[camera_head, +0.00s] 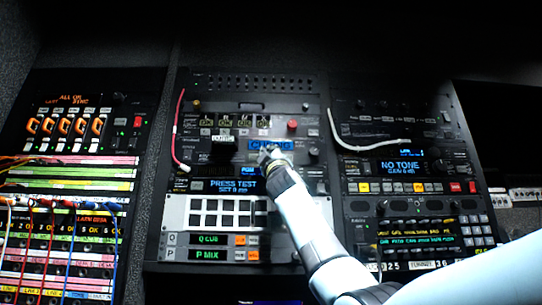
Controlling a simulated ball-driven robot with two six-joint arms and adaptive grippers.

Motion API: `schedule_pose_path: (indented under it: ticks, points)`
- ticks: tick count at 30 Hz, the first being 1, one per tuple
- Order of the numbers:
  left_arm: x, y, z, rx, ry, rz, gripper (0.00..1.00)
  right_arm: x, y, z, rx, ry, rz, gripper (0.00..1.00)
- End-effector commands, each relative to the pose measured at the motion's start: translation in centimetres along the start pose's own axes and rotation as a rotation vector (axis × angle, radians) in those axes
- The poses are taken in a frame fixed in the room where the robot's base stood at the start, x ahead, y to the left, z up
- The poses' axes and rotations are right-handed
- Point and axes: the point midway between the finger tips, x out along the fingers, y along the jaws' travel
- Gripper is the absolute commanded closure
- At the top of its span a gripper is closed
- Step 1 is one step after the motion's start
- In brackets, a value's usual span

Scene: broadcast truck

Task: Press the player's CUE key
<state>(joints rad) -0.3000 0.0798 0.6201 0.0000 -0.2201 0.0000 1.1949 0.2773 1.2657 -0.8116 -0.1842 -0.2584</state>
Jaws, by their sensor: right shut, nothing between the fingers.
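My right arm comes in from the lower right. My right gripper (267,155) is shut and empty, its tip in front of the middle rack. A small blue display (270,145) with partly covered lettering shows just above the tip; I cannot read it fully. I cannot make out which unit is the player, nor a key marked CUE; the gripper hides part of the panel there. Whether the tip touches the panel cannot be told. My left gripper is not in view.
A NO TONE unit (402,167) with a white cable (365,147) is at right. A patch bay (60,235) with coloured cables stands left.

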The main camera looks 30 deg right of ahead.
Motion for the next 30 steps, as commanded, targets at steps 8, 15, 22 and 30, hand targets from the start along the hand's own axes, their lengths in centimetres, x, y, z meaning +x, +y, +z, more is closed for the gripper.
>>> schedule_pose_path:
  ticks: [8, 15, 22, 30]
  points:
    - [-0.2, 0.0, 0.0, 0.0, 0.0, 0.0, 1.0, -0.1, 0.0, -0.1, 0.0, 0.0, 0.0, 1.0]
    - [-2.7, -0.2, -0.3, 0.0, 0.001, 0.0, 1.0, -1.2, 1.3, -1.2, 0.001, 0.0, 0.0, 1.0]
    - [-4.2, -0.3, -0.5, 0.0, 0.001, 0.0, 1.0, -2.8, 2.2, -2.3, 0.001, 0.001, 0.0, 1.0]
    - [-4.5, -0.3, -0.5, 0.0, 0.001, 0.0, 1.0, -3.5, 2.5, -2.5, 0.001, 0.0, 0.0, 1.0]
